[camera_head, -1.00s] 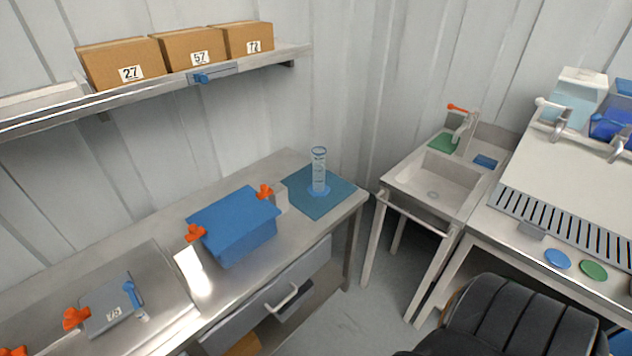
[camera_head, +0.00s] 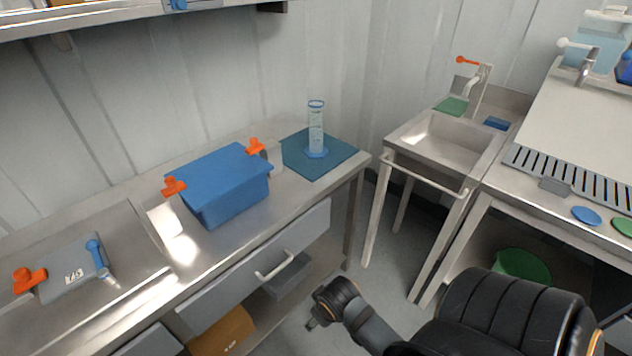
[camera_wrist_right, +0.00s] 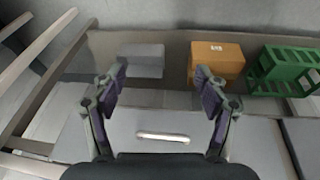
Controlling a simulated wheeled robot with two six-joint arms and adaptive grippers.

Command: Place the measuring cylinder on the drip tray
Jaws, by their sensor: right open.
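The measuring cylinder (camera_head: 316,130) is clear with a blue rim and a blue foot. It stands upright on a teal mat (camera_head: 335,163) at the right end of the left steel bench. A slotted grey grate (camera_head: 570,180) runs along the right bench; it may be the drip tray, but I cannot tell for sure. My right gripper (camera_head: 316,318) is low in front of the left bench, below and apart from the cylinder. In the right wrist view the gripper (camera_wrist_right: 160,92) is open and empty, facing a drawer front. My left gripper is out of view.
A blue box (camera_head: 225,185) with orange clamps stands left of the mat. A sink (camera_head: 435,145) with an orange-handled tap stands between the benches. Blue (camera_head: 586,216) and green discs lie on the right bench edge. A drawer handle (camera_head: 274,266) sticks out from the left bench.

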